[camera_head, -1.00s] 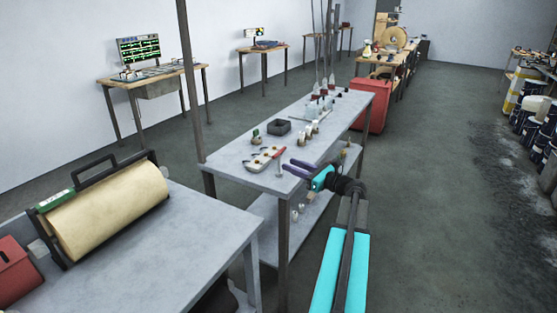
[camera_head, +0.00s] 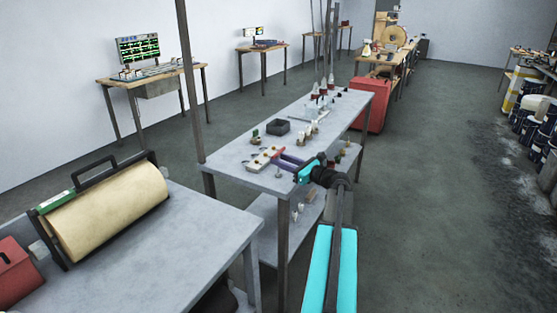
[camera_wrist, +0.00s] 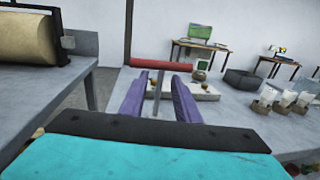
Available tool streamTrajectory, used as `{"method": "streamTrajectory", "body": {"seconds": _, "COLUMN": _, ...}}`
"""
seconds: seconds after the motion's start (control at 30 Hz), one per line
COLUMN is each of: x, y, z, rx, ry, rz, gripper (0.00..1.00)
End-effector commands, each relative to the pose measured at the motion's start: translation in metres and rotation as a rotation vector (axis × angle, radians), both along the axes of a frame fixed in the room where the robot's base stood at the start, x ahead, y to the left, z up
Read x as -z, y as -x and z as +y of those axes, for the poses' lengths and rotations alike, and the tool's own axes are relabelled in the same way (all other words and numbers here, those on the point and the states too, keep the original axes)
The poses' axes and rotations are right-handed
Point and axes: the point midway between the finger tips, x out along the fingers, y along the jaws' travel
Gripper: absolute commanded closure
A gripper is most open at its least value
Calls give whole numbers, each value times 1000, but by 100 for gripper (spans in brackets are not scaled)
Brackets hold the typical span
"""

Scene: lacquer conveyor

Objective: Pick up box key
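The box key looks like a T-shaped tool with a red crossbar handle (camera_wrist: 165,65) and a thin grey metal shaft (camera_wrist: 157,98) standing upright at the near edge of the grey table. In the head view its red handle (camera_head: 277,154) shows just beyond my fingertips. My gripper (camera_head: 281,161) has purple fingers and reaches over the table from the right. In the wrist view my gripper (camera_wrist: 160,80) is open, with one finger on each side of the shaft, below the handle. A gap shows beside the shaft. Its lower end is hidden.
A pale block with round knobs (camera_head: 257,162) lies just behind the key. A dark open box (camera_head: 278,127) and several small bottles stand farther along the table (camera_head: 228,160). A nearer bench with a tan roller (camera_head: 110,210) is at left.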

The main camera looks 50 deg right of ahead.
Motion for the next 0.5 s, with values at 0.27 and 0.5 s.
{"method": "streamTrajectory", "body": {"seconds": 0.27, "x": 0, "y": -16, "z": 2, "rx": 0, "ry": 0, "rz": 0, "gripper": 71}}
{"method": "streamTrajectory", "body": {"seconds": 0.5, "x": 0, "y": -16, "z": 3, "rx": -2, "ry": 0, "rz": 0, "gripper": 71}}
